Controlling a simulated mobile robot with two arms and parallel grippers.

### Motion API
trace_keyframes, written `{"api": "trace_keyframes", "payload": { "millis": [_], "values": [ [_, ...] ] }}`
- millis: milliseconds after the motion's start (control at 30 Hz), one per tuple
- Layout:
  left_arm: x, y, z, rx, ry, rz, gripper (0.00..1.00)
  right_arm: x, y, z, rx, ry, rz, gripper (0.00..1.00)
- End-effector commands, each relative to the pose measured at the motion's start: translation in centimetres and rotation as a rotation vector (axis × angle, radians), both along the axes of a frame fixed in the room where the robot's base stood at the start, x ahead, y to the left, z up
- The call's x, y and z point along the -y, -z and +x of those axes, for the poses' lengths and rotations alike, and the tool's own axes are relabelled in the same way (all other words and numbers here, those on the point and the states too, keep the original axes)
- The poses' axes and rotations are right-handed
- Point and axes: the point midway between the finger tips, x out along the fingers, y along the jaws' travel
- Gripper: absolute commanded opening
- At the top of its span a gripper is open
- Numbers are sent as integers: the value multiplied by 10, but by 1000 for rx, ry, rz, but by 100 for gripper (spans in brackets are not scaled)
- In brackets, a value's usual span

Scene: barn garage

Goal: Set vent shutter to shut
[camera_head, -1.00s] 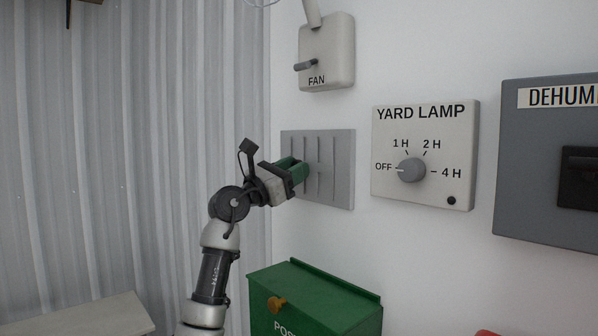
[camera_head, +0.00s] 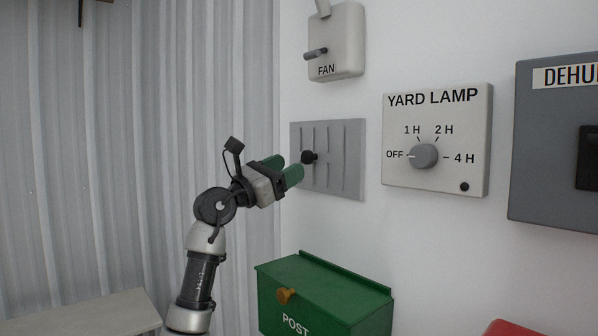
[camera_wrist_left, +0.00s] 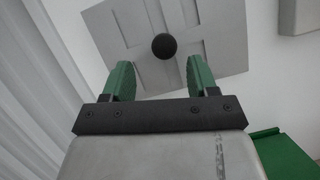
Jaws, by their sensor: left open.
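The vent shutter is a grey slatted plate (camera_head: 346,160) on the white wall. Its round black knob (camera_head: 308,157) sticks out left of the plate's middle. My left gripper (camera_head: 283,167) has green fingers and is open, just left of the knob and apart from it. In the left wrist view the knob (camera_wrist_left: 164,46) appears between and beyond the open fingertips (camera_wrist_left: 159,66), with the plate (camera_wrist_left: 215,30) behind it. Nothing is held. My right gripper is not in view.
A fan switch (camera_head: 336,45) is above the shutter, and a yard lamp dial box (camera_head: 440,170) is to its right. A grey dehumidifier box (camera_head: 545,160) is at far right. A green post box (camera_head: 330,300) is below. Corrugated wall (camera_head: 130,120) lies left.

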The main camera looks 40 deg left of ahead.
Motion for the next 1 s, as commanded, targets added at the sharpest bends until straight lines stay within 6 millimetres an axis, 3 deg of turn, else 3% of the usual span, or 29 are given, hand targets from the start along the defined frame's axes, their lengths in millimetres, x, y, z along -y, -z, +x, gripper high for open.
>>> {"api": "trace_keyframes", "payload": {
  "millis": [33, 100, 333, 1000],
  "values": [
    [-2, 11, -11, -1, -4, 5, 59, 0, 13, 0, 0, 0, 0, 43],
    [-5, 16, -23, 0, -4, 4, 59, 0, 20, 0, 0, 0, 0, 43],
    [-10, 24, -51, -1, -1, 1, 59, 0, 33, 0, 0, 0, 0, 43],
    [-11, 22, -56, 1, -1, 0, 59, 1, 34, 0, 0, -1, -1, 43]
  ]
}}
